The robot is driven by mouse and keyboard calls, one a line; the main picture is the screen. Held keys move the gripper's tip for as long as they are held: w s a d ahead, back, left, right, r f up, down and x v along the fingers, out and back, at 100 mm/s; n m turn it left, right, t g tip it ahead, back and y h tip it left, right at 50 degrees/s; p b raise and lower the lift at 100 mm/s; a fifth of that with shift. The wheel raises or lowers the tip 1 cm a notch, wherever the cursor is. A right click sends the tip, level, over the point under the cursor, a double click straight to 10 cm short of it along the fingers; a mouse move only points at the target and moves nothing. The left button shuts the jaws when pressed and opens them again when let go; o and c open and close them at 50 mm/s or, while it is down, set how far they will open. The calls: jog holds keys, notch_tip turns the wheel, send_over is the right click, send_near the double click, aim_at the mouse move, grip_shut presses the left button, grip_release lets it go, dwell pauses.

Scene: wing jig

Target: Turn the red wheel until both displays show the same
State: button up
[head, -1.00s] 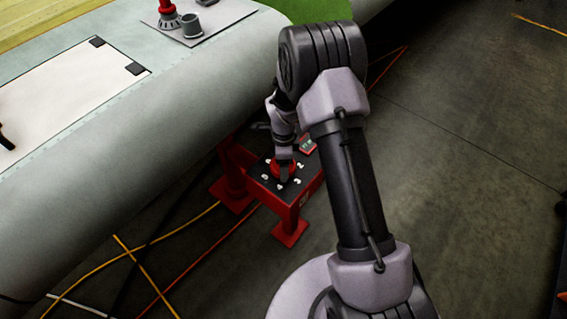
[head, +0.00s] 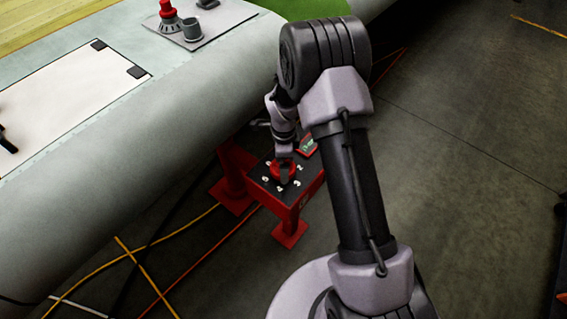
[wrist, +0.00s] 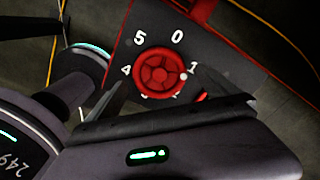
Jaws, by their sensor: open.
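The red wheel (head: 276,173) sits on a dark panel on top of a red stand, ringed by white numbers. In the wrist view the spoked wheel (wrist: 160,72) has a white dot on its rim beside the number 1; 5, 0 and 4 also show, and the lower numbers are partly hidden. My gripper (head: 284,176) is at the wheel. In the wrist view my gripper (wrist: 160,82) is open, with one finger on each side of the wheel; I cannot tell whether they touch it. A small red-framed display (head: 308,146) stands behind the wheel, its reading illegible. I cannot make out a second display.
A large pale wing (head: 130,150) lies along the left, close to the red stand (head: 290,228). On it are a red-topped fitting (head: 168,10) and a grey cup (head: 192,30). Cables (head: 190,222) cross the floor.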

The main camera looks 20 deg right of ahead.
notch_tip(320, 180, up, 15)
jog(key=p, duration=0.4)
jog(key=shift+r+p, duration=0.15)
jog(key=shift+p, duration=0.25)
jog(key=s+a+r+n+t, duration=0.1)
jog(key=s+r+n, duration=0.25)
jog(key=r, duration=0.55)
jog(key=s+a+r+n+t, duration=0.1)
jog(key=s+r+n+t, duration=0.15)
jog(key=s+r, duration=0.45)
jog(key=s+a+r+n+t+y, duration=0.1)
jog(key=s+r+n, duration=0.3)
jog(key=s, duration=0.3)
jog(key=s+a+r+n+t+y, duration=0.1)
jog(key=s+r+n, duration=0.3)
jog(key=s+n, duration=0.2)
jog(key=shift+s, duration=1)
